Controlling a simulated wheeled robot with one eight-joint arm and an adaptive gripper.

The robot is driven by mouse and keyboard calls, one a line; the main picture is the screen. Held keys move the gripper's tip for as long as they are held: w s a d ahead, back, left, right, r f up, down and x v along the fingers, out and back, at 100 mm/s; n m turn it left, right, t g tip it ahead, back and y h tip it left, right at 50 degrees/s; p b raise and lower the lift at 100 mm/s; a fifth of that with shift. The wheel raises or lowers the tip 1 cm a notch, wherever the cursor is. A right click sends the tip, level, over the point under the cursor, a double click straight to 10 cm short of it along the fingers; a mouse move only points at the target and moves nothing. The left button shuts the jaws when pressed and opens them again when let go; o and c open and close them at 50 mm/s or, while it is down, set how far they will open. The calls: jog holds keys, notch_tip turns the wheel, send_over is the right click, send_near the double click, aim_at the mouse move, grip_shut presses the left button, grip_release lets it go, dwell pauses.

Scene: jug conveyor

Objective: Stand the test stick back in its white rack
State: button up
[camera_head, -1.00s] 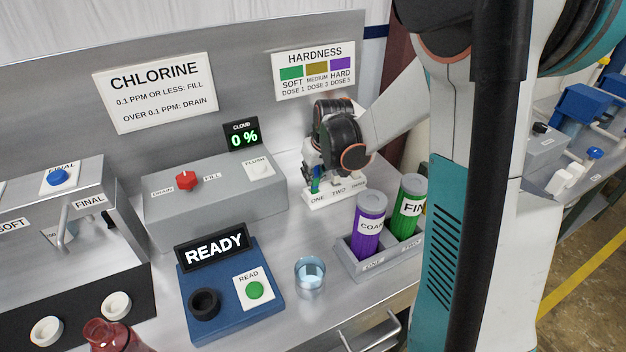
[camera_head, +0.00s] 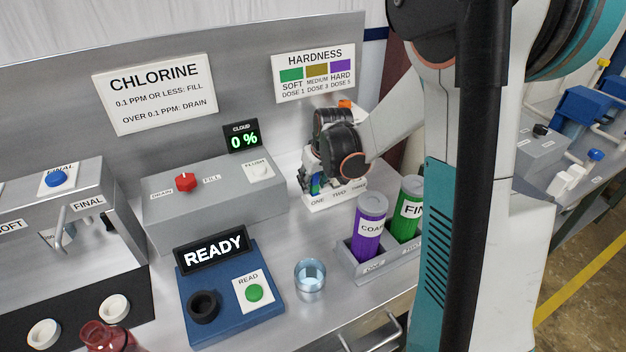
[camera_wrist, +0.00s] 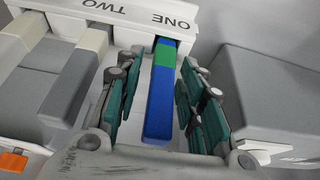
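The white rack (camera_head: 335,199) stands at the back of the bench, with ONE, TWO and THREE on its front. In the wrist view the rack's lettered edge (camera_wrist: 135,12) is at the top, upside down. The test stick (camera_wrist: 160,105), blue with a green band, is at the place marked ONE and looks upright in line with the rack. How deep it sits is hidden. My gripper (camera_wrist: 161,85) has its teal-padded fingers on either side of the stick, with gaps visible on both sides. In the head view my gripper (camera_head: 320,180) is over the rack and largely hides the stick.
Grey sticks with pale ends (camera_wrist: 75,85) stand beside the blue one, close to my left finger. A grey block (camera_wrist: 265,95) is to the right. In the head view, purple (camera_head: 369,228) and green (camera_head: 408,208) bottles and a glass of water (camera_head: 310,279) stand in front.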

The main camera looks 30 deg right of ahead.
jog(key=p+v, duration=0.3)
jog(key=v, duration=0.9)
